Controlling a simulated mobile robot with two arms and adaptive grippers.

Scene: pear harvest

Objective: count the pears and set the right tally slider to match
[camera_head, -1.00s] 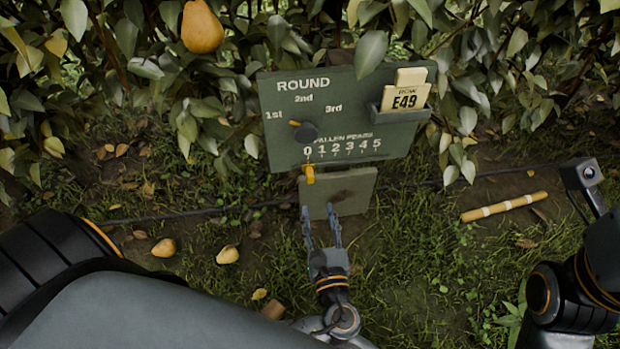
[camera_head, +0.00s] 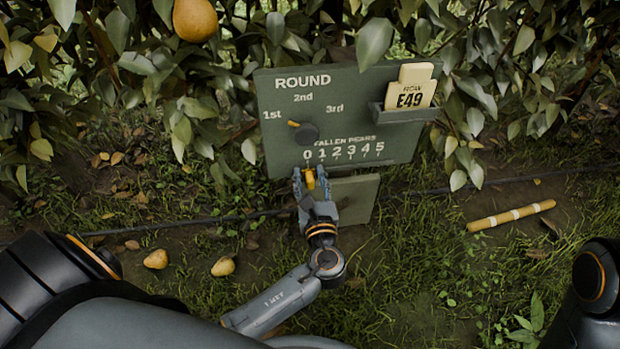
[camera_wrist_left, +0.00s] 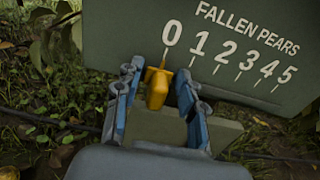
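The yellow tally slider (camera_head: 309,179) is at 0 on the FALLEN PEARS scale of the green board (camera_head: 350,110); in the wrist view the slider (camera_wrist_left: 157,88) is just below the 0. My left gripper (camera_head: 310,176) is open, with its fingers on either side of the slider. The right finger looks very close to it; contact is unclear. Two yellow pears, one (camera_head: 156,259) and another (camera_head: 223,267), lie on the ground at the left. A pear (camera_head: 195,18) hangs in the foliage at top left. My right gripper is out of view.
The board has a ROUND dial (camera_head: 306,132) whose orange tip points toward 1st. A card holder (camera_head: 404,113) holds an E49 card. A banded wooden stick (camera_head: 511,216) lies on the grass at right. A dark line runs along the ground behind.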

